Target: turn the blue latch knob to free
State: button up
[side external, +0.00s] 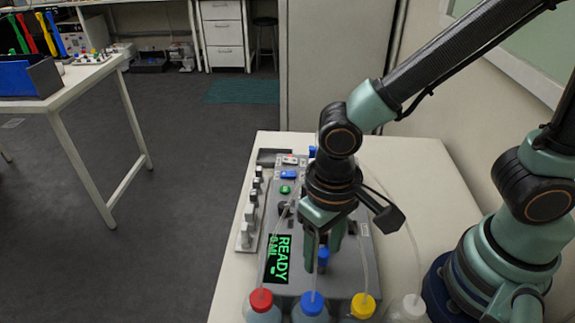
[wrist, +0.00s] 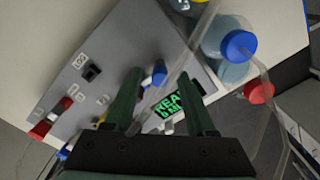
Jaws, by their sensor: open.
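The blue latch knob (side external: 323,256) stands on the sloped grey face of the bioreactor unit (side external: 345,285), right of its green READY display (side external: 278,259). The knob also shows in the wrist view (wrist: 159,74), with a pale base partly hidden by a clear tube. My gripper (side external: 322,257) points down over the unit. In the wrist view my gripper (wrist: 160,78) is open, with one dark green finger on each side of the knob. The knob appears between the fingertips; I cannot tell whether either finger touches it. The fingers partly hide the display in the wrist view.
Bottles with red (side external: 261,300), blue (side external: 312,303) and yellow (side external: 363,305) caps stand along the unit's near edge. Clear tubes (side external: 369,245) arch close to my gripper. A row of valves (side external: 249,212) lies left of the unit.

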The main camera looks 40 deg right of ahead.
grip_shut()
jog(key=shift+n, duration=0.4)
jog(key=n, duration=0.3)
jog(key=shift+n, duration=0.4)
jog(key=n, duration=0.9)
jog(key=shift+r+n, duration=0.1)
jog(key=shift+n, duration=2.1)
